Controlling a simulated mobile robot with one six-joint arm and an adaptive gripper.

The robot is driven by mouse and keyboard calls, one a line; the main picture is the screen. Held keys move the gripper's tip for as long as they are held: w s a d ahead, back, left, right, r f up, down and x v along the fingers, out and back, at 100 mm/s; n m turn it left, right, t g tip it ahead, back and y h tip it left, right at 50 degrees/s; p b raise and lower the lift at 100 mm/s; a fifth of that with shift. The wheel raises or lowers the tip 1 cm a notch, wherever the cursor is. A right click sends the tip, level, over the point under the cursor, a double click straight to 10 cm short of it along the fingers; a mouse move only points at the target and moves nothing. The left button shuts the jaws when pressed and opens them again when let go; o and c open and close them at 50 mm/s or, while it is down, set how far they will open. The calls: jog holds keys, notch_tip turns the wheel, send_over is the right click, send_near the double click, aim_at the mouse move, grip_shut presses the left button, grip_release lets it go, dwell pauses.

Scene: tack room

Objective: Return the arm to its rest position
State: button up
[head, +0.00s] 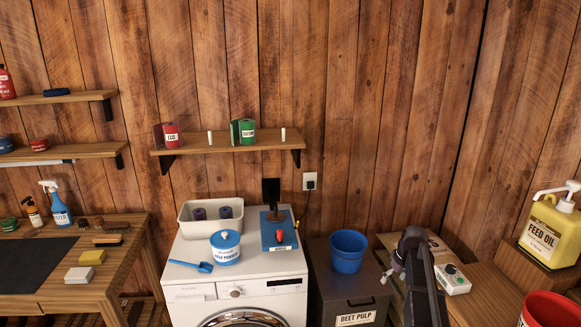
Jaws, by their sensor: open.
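My arm (425,283) rises from the bottom edge at the right of centre in the head view. Its dark links reach up to a bend in front of the box at the right. Small grey joint parts of mine show on the left side of this bend. I cannot make out my gripper's fingers; they are hidden or outside the picture. No object shows held by the visible part of the arm.
A blue bucket (348,251) stands on the beet pulp bin (345,291), left of my arm. A white control box (453,279) lies close on its right. The washing machine (240,291), feed oil jug (547,229) and red bucket (552,311) stand farther away. Air above the arm is clear.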

jog(key=s+a+m+g+h, duration=0.1)
jog(key=s+a+m, duration=0.1)
jog(key=s+a, duration=1.6)
jog(key=a, duration=0.3)
jog(key=shift+s+a+f+m+g+h, duration=0.2)
jog(key=shift+s+a+m+g+h, duration=0.1)
jog(key=shift+s+m, duration=0.1)
jog(key=c, duration=0.5)
jog(key=shift+d, duration=0.1)
